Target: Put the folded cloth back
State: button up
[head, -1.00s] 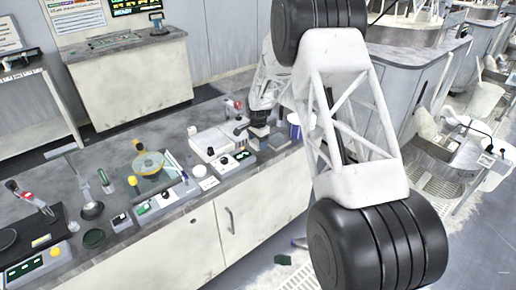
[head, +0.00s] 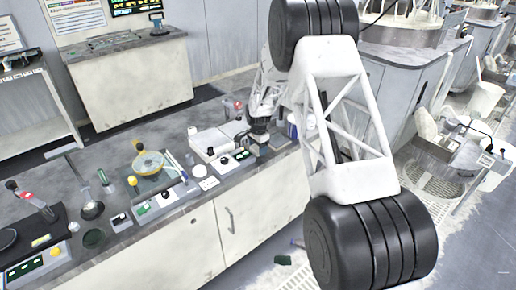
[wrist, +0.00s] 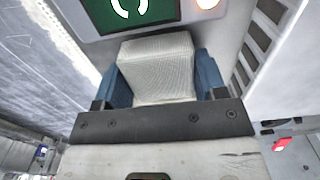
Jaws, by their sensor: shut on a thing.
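The folded cloth (wrist: 157,68) is pale, with a fine woven texture, and fills the space between my two blue fingers in the wrist view. My gripper (wrist: 163,78) is shut on it, with one finger against each side. In the head view my gripper (head: 258,128) is low over the far right part of the bench, just right of a white device. The cloth is too small to make out there. Whether its underside touches anything is hidden.
The grey bench (head: 120,170) carries a white boxy device (head: 217,143), a yellow-rimmed round dish (head: 149,163) and control boxes. A green panel (wrist: 128,12) lies just past the cloth.

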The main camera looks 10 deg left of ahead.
jog(key=shift+f, duration=0.15)
jog(key=o, duration=1.1)
notch_tip(320, 180, up, 12)
jog(key=shift+r, duration=0.2)
dwell(0.7)
